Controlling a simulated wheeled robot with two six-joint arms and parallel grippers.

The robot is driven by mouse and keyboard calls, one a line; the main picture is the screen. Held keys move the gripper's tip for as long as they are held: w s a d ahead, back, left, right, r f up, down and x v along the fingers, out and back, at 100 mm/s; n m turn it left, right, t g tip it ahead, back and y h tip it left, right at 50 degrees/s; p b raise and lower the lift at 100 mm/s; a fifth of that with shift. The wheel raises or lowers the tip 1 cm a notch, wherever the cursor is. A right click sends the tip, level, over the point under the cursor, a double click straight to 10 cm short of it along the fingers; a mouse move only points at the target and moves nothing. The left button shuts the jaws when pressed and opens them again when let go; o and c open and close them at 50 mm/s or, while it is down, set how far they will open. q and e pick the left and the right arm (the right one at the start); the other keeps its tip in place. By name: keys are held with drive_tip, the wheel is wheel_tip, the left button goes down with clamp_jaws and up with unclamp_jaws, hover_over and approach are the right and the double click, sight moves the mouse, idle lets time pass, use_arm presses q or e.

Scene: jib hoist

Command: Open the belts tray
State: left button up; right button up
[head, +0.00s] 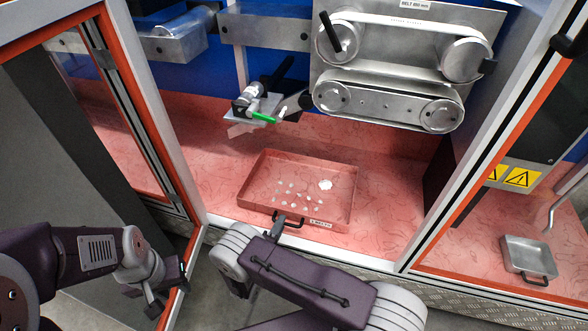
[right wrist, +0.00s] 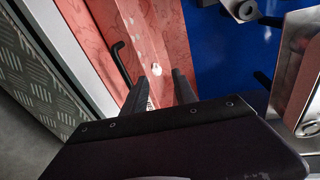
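The belts tray (head: 352,190) is a shallow red open-topped tray on the red floor of the bay, with small white pieces in it. Its dark bar handle (head: 290,224) and a white label (head: 320,223) are on the front side. My right gripper (head: 277,226) is at the handle in the head view. In the right wrist view its two fingers (right wrist: 168,76) stand apart with nothing between them, and the handle (right wrist: 121,62) is left of them. Touching cannot be told. My left gripper (head: 166,288) is low on the left, away from the tray; its opening is unclear.
A belt unit with rollers (head: 388,105) hangs above and behind the tray. A small clamp with a green part (head: 262,117) is behind it. White and orange frame posts (head: 160,120) flank the bay. A grey metal tray (head: 526,255) is at the right.

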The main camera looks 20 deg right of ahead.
drive_tip(key=w+d+r+m+g+h+p, duration=0.1)
drive_tip(key=d+r+m+p, duration=0.1)
drive_tip(key=r+p, duration=0.3)
drive_tip(key=w+d+r+m+g+h+p, duration=0.1)
drive_tip(key=w+d+r+m+p, duration=0.1)
drive_tip(key=r, duration=1.2)
drive_tip(key=shift+d+r+m+g+p, duration=0.2)
drive_tip(key=shift+d+m+g+p, duration=0.3)
drive_tip(key=shift+d+p, duration=0.7)
drive_tip(key=shift+a, duration=0.2)
